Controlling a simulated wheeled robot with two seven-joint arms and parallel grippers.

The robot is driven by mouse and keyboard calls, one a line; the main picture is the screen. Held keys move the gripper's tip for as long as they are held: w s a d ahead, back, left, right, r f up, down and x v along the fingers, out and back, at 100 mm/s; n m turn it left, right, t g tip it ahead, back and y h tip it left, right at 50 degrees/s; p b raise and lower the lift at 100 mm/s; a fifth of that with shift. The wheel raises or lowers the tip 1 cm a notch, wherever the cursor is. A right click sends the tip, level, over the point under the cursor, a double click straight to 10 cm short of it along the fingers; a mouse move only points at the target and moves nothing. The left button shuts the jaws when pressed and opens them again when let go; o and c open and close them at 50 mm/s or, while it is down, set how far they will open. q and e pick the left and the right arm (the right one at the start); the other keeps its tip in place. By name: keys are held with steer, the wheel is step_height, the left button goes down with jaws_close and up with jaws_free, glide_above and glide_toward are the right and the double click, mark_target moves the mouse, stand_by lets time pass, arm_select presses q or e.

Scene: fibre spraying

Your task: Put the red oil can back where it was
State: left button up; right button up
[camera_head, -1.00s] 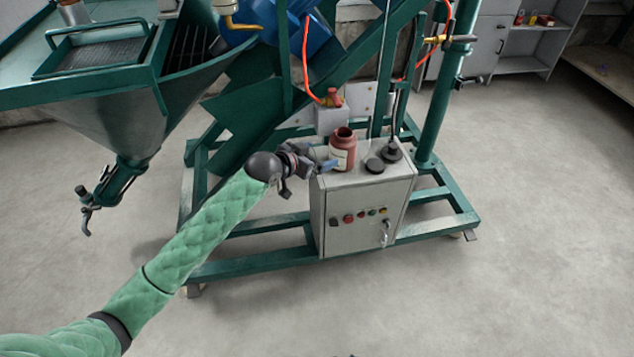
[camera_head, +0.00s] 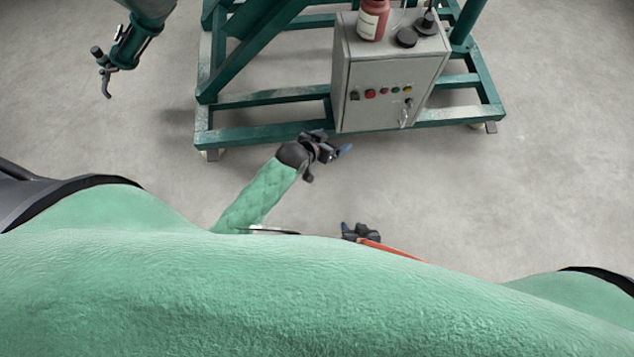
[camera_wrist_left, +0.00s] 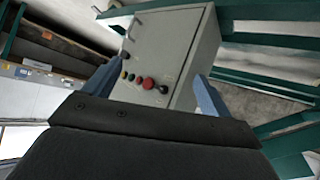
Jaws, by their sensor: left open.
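The red oil can (camera_head: 373,20) stands upright on top of the grey control box (camera_head: 388,82), near its left edge; its top is cut off by the head view's upper edge. My left gripper (camera_head: 343,152) is empty, below and in front of the box, apart from the can. In the left wrist view my left gripper (camera_wrist_left: 158,90) has its two blue fingers spread wide, with the control box (camera_wrist_left: 185,50) beyond them. The can is not clearly seen in that view. My right gripper (camera_head: 360,232) shows only as a small dark part low in the head view, and its fingers are unclear.
A black round cap (camera_head: 406,38) and a black object with a spout (camera_head: 427,20) are on the box beside the can. The green machine frame (camera_head: 270,111) runs around the box's base. A nozzle (camera_head: 117,55) hangs at the upper left. The floor in front is clear.

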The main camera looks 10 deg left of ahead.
arm_select(q)
steer(key=s+f+n+g+y, duration=0.1)
steer(key=s+f, duration=0.6)
steer(key=s, duration=0.4)
steer(key=s+f+g+y, duration=0.1)
steer(key=s+f, duration=0.6)
steer(key=s, duration=0.4)
steer(key=shift+n, duration=0.4)
steer(key=shift+r, duration=0.15)
steer(key=s+a+r+g+p, duration=0.1)
steer(key=r+p, duration=0.3)
steer(key=r, duration=0.8)
steer(key=s+a+r+g+y+p, duration=0.1)
steer(key=a+r+p, duration=0.3)
steer(key=r, duration=0.8)
steer(key=a+r+g+y+p, duration=0.1)
steer(key=a+r+g+p, duration=0.2)
steer(key=r, duration=1)
steer(key=shift+s+p, duration=0.4)
steer(key=shift+p, duration=0.5)
arm_select(e)
steer(key=s+d+r+g+h, duration=0.1)
steer(key=d+r, duration=0.3)
steer(key=r, duration=1.4)
steer(key=s+d+r+g+h, duration=0.1)
steer(key=d+r+g, duration=0.3)
steer(key=r, duration=1.5)
steer(key=shift+s, duration=0.3)
arm_select(q)
steer(key=shift+f, duration=0.1)
